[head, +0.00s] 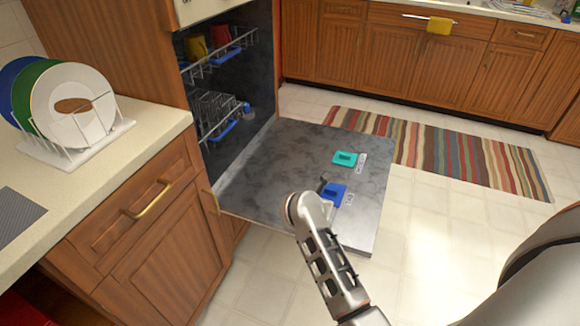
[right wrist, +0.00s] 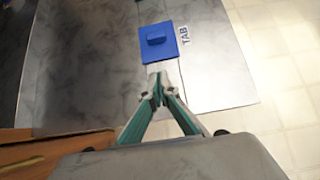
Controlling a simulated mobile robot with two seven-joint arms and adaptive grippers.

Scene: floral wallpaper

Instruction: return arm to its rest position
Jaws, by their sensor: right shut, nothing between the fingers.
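My right arm (head: 325,250) reaches in from the lower right in the head view, over the open dishwasher door (head: 270,165). Its gripper is mostly hidden behind the wrist there. In the right wrist view my right gripper (right wrist: 158,88) is shut and empty, its fingertips together. The fingertips show just below a blue detergent compartment lid (right wrist: 160,42) labelled TAB; whether they touch the door cannot be told. The lid also shows in the head view (head: 335,191), lying flat on the door. My left gripper is not in view.
A teal lid (head: 345,158) sits farther along the door. The dishwasher's racks (head: 220,60) hold a yellow and a red cup. A counter with a plate rack (head: 85,145) stands at left. A striped rug (head: 450,155) and open tile floor lie at right.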

